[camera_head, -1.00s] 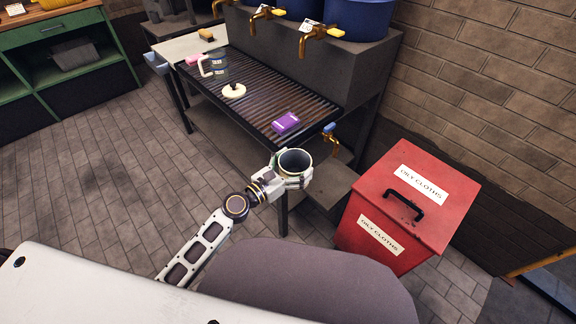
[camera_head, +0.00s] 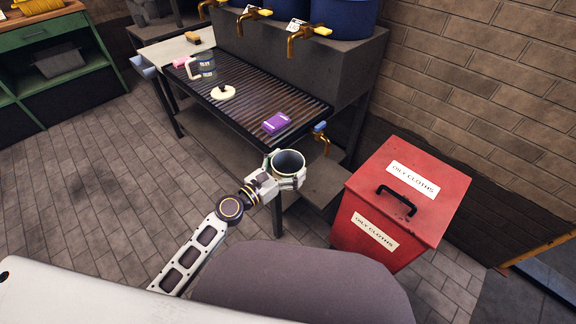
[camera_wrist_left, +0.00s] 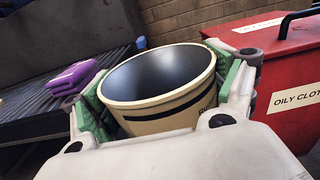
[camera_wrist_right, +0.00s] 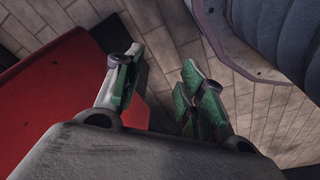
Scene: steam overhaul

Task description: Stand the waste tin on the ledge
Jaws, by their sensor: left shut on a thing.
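The waste tin (camera_head: 289,164) is a cream, open-topped cup with a dark inside and a black band. My left gripper (camera_head: 284,178) is shut around its sides and holds it nearly upright in the air, in front of the bench's right end. The left wrist view shows the tin (camera_wrist_left: 160,90) between both fingers, its lettering partly hidden. A grey ledge (camera_head: 322,184) lies low under the bench's right end, below a blue-handled tap; the tin is nearer to me and apart from it. My right gripper (camera_wrist_right: 160,85) is open and empty near something red.
A red oily-cloths bin (camera_head: 400,200) stands right of the ledge. The slatted bench top (camera_head: 245,100) bears a purple packet (camera_head: 276,123), a white round lid (camera_head: 222,93) and a mug (camera_head: 203,67). Brass taps (camera_head: 303,38) overhang its back. The floor at left is clear.

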